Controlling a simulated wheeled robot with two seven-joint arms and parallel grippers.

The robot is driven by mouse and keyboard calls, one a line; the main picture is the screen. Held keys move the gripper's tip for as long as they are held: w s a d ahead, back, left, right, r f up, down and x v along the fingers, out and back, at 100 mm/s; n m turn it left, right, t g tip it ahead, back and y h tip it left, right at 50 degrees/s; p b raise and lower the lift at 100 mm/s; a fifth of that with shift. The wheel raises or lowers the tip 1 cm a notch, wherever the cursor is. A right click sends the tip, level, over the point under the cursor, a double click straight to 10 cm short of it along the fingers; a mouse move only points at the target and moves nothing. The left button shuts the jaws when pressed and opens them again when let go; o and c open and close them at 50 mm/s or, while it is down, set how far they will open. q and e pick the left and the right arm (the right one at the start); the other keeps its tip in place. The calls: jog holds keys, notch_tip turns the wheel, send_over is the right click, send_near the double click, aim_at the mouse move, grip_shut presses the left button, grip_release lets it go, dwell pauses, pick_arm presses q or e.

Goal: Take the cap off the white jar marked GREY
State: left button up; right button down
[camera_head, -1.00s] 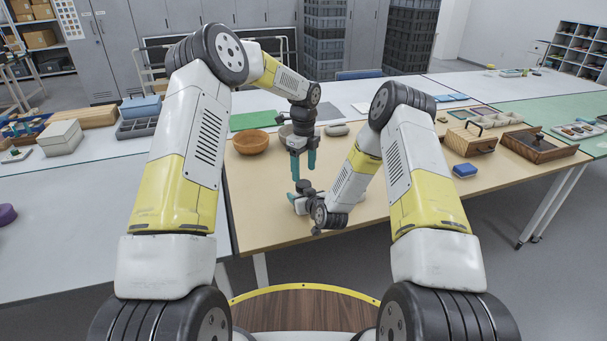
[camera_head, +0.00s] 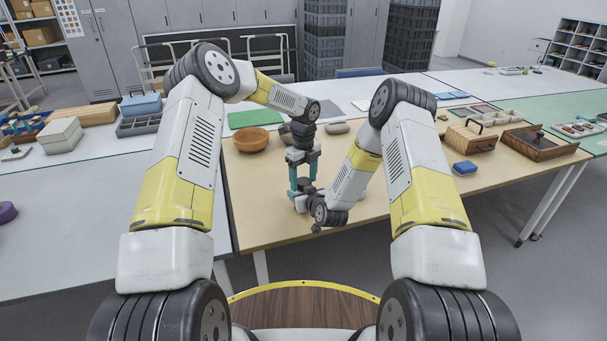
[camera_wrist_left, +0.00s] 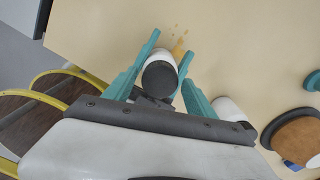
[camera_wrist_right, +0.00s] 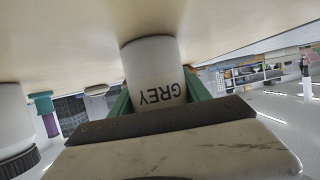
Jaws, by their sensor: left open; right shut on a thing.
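The white jar marked GREY (camera_wrist_right: 152,65) is between the fingers of my right gripper (camera_wrist_right: 158,95), which is shut on its body; the lettering appears upside down in the right wrist view. In the left wrist view its dark round cap (camera_wrist_left: 159,79) is seen from above, with the white body (camera_wrist_left: 162,56) below it. My left gripper (camera_head: 303,181) points down over the jar in the head view. Its teal fingers are open, one on each side of the cap, with a visible gap on the left side. In the head view the jar is mostly hidden by my grippers.
Another white jar with a dark ribbed cap stands close by in the right wrist view (camera_wrist_right: 14,125). A wooden bowl (camera_head: 251,140) is on the table to the left of my left gripper.

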pick_arm(q)
grip_shut()
jog(key=n, duration=0.3)
dwell(0.3)
jog(key=shift+o, duration=0.4)
grip_release()
jog(key=shift+r, duration=2.35)
jog(key=shift+c, duration=0.4)
notch_tip(320, 180, up, 3)
jog(key=m, duration=0.3)
jog(key=shift+f, duration=0.1)
notch_tip(320, 180, down, 8)
jog(key=shift+r, duration=0.25)
